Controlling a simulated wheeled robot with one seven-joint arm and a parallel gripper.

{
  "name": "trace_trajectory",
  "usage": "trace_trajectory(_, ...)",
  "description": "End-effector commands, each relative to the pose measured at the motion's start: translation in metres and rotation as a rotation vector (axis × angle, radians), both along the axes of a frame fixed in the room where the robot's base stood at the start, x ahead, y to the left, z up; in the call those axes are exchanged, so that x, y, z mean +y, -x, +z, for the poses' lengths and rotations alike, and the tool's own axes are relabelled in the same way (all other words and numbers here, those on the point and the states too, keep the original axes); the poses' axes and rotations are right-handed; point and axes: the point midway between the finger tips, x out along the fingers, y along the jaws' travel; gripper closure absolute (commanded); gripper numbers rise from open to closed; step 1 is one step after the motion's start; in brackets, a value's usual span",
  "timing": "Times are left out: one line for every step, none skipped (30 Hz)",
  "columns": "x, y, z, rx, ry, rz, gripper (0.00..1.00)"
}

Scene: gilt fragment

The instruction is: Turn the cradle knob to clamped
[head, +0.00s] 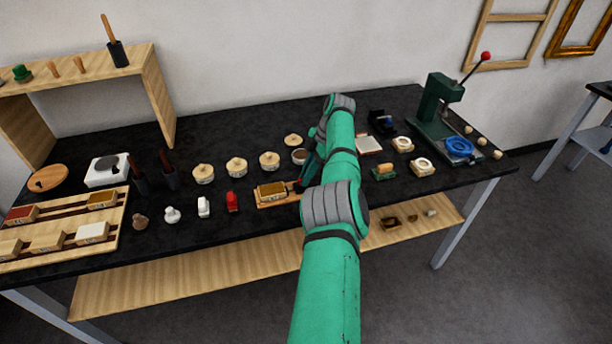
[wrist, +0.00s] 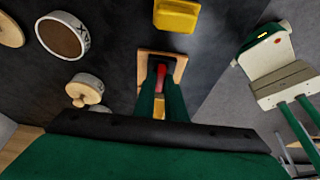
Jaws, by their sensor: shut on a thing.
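The cradle (head: 264,203) is a small wooden base with a gold-yellow block (head: 272,190) on it, near the front middle of the bench. In the wrist view, the yellow block (wrist: 177,16) is at the top and a wooden part (wrist: 178,62) below it. My gripper (wrist: 160,88) points down at this wooden part, its two green fingers closed around the red knob (wrist: 161,77). Most of the knob is hidden between the fingers, and I cannot read its setting. In the head view my gripper (head: 299,186) is at the cradle's right end, partly behind my arm.
A brown-filled bowl (head: 299,156) and several lidded jars (head: 236,167) stand behind the cradle. A red object (head: 232,202) and a white one (head: 204,206) stand to its left. A green press (head: 438,105) is at the right. A wooden rack (head: 65,238) lies at the left.

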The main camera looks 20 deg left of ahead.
Motion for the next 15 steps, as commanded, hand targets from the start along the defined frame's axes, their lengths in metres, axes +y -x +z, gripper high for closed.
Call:
trace_trajectory(0.0009,-0.0005,0.0010,-0.002,-0.001,0.001,1.00)
trace_trajectory(0.0008,-0.0004,0.0010,-0.002,-0.001,0.001,1.00)
trace_trajectory(0.0007,-0.0005,0.0010,-0.003,-0.001,0.001,1.00)
trace_trajectory(0.0009,-0.0005,0.0010,-0.003,-0.001,0.001,1.00)
trace_trajectory(0.0008,-0.0006,0.0010,-0.003,-0.001,0.001,1.00)
trace_trajectory(0.0009,-0.0005,0.0010,-0.003,-0.001,0.001,1.00)
trace_trajectory(0.0008,-0.0006,0.0010,-0.003,-0.001,0.001,1.00)
trace_trajectory(0.0009,-0.0005,0.0010,-0.003,-0.001,0.001,1.00)
trace_trajectory(0.0008,-0.0006,0.0010,-0.003,-0.001,0.001,0.84)
trace_trajectory(0.0008,-0.0006,0.0010,-0.003,-0.001,0.001,0.77)
trace_trajectory(0.0008,-0.0005,0.0009,-0.003,-0.001,0.001,0.70)
trace_trajectory(0.0007,-0.0004,0.0009,-0.002,0.000,0.000,0.70)
trace_trajectory(0.0007,-0.0004,0.0008,-0.002,-0.001,0.000,0.70)
trace_trajectory(0.0006,-0.0003,0.0007,-0.002,-0.001,0.000,0.70)
trace_trajectory(0.0005,-0.0003,0.0005,-0.001,-0.001,0.001,0.70)
